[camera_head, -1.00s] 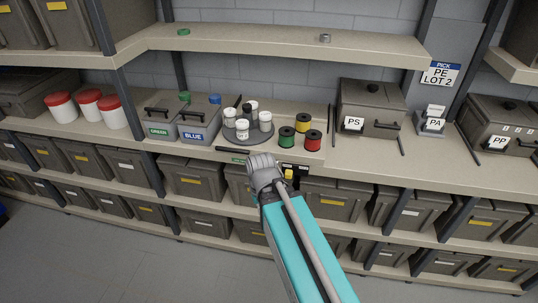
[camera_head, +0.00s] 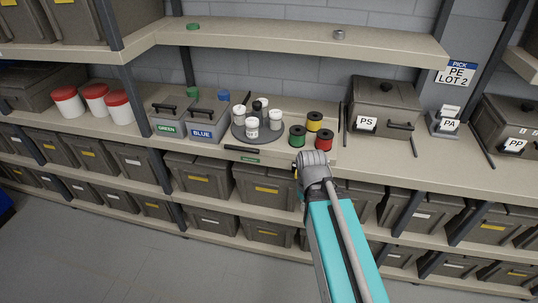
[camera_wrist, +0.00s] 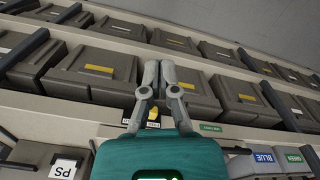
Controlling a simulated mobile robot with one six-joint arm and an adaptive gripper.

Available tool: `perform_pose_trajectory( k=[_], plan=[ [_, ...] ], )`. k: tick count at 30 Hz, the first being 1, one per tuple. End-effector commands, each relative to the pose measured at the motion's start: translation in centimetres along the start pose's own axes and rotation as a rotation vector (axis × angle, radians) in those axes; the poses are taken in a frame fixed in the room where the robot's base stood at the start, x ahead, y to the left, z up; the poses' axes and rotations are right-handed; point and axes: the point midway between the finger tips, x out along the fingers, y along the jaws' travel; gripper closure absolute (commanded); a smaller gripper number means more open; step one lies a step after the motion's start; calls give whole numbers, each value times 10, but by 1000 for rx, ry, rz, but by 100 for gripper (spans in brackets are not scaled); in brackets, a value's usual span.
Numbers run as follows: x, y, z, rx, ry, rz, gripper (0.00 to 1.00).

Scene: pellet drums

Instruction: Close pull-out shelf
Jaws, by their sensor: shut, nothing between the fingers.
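The pull-out shelf (camera_head: 285,155) is a beige board at the middle of the counter. It carries a dark handle bar (camera_head: 245,149) and a green label (camera_head: 250,158) on its front; the label also shows in the wrist view (camera_wrist: 212,128). I cannot tell exactly how far it stands out. On it are a grey turntable (camera_head: 240,135) with white jars, and red, green and yellow spools. My gripper's two fingers (camera_wrist: 159,78) are together and empty in the wrist view, in front of the bins.
Grey GREEN and BLUE bins (camera_head: 202,132) stand left of the shelf, and a PS box (camera_head: 382,105) stands right. Lidded bins (camera_head: 197,180) fill the racks below. A yellow object (camera_wrist: 153,115) shows near the fingers. The floor (camera_head: 120,260) in front is clear.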

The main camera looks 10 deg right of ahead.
Motion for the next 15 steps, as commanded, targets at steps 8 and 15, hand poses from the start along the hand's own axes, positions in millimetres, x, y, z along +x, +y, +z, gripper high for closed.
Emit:
perform_pose_trajectory(
  k=[8, 15],
  plan=[
    [4, 1, -2, -21, 10, 16, 100],
    [28, 18, -21, -177, 73, 148, 100]
  ],
)
